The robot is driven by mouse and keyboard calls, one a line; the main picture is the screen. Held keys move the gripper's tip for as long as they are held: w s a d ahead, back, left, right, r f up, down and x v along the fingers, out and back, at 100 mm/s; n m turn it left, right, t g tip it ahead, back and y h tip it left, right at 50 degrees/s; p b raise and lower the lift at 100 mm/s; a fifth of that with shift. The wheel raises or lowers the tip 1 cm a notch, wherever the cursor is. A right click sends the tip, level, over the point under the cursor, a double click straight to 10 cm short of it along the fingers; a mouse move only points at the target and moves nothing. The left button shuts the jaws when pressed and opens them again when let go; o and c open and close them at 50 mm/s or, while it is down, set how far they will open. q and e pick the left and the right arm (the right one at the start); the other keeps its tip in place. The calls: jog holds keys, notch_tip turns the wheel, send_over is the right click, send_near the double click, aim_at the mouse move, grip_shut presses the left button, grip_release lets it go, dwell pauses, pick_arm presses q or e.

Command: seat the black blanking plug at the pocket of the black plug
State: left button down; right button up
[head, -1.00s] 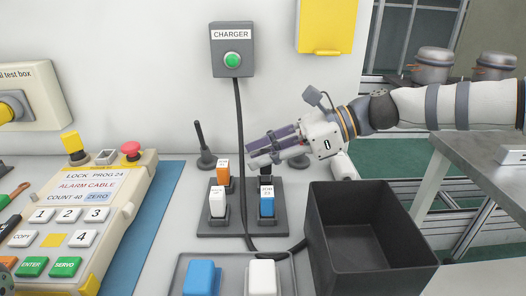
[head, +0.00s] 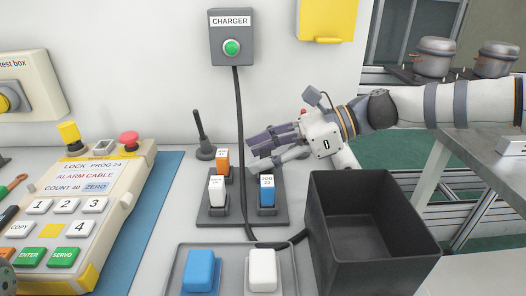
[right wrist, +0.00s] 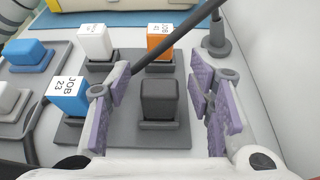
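The black blanking plug (right wrist: 159,98) stands upright in the dark collar of its pocket in the right wrist view. It appears level, though the depth of its seat is hard to judge. My right gripper (right wrist: 164,108) is open, its purple-padded fingers apart on either side of the plug without visible contact. In the head view the right gripper (head: 264,151) is over the back right of the grey plug plate (head: 241,214), its fingers spread and empty. They largely hide the black plug there.
Orange (head: 223,160), white (head: 217,188) and blue (head: 267,190) plugs stand on the same plate. A black cable (head: 241,130) hangs from the charger box (head: 231,38) past the plate. A deep black bin (head: 365,215) stands at right, and a tray (head: 233,258) in front.

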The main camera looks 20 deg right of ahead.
jog(key=v, duration=1.2)
